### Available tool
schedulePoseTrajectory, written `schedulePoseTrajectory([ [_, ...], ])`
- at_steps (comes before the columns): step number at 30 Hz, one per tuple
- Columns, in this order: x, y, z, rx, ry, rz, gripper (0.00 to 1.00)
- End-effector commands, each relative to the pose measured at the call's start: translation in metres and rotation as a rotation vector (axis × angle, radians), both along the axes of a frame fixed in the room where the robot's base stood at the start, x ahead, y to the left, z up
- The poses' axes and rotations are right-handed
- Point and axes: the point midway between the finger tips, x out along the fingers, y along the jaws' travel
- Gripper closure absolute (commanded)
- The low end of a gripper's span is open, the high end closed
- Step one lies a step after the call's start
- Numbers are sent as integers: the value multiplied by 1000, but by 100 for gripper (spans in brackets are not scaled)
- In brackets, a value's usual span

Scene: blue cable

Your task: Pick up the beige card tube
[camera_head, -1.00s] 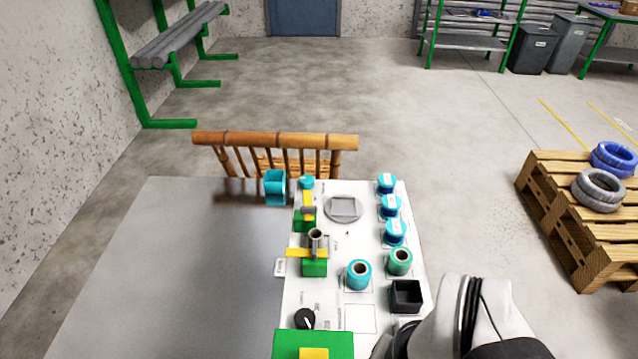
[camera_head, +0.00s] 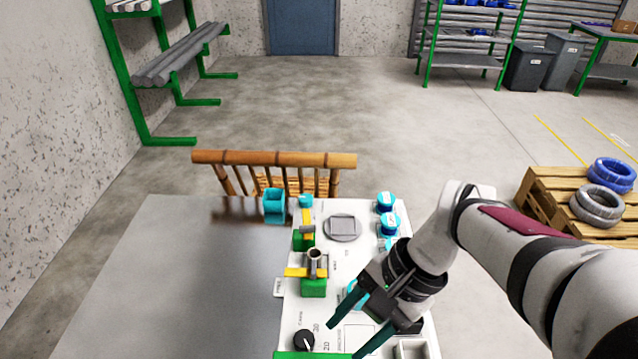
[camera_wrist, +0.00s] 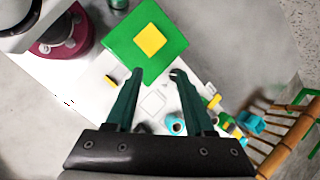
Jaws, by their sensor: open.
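Blue-capped cylinders (camera_head: 388,222) line the panel's right side. A teal spool (camera_wrist: 175,122) is partly hidden by my gripper in the head view. A black knob (camera_head: 304,340) and green plate (camera_wrist: 128,58) lie near me. A bamboo chair (camera_head: 275,160) stands behind. The grey tabletop is clear at left.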

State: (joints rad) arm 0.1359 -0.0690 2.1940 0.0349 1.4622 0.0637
Motion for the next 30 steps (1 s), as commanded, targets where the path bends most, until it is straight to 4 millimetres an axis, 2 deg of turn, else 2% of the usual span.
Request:
schedulePoseTrajectory([
  [1, 39, -1, -8, 81, 66, -103, 46],
  [3, 95, -5, -25, 206, 144, -254, 46],
  [5, 140, -15, -47, 315, 206, -381, 46],
  [6, 167, -23, -64, 384, 242, -463, 46],
  [9, 217, -47, -110, 541, 315, -639, 46],
  [10, 227, -53, -122, 578, 331, -681, 46],
  [13, 249, -70, -154, 675, 366, -782, 46],
  [15, 256, -75, -165, 710, 378, -818, 46],
  [17, 259, -73, -171, 723, 383, -831, 46],
  [20, 264, -52, -180, 725, 385, -829, 46],
  [24, 274, -14, -195, 723, 385, -827, 46],
  [27, 279, 5, -204, 722, 384, -828, 46],
  [30, 282, 16, -208, 722, 384, -828, 46],
])
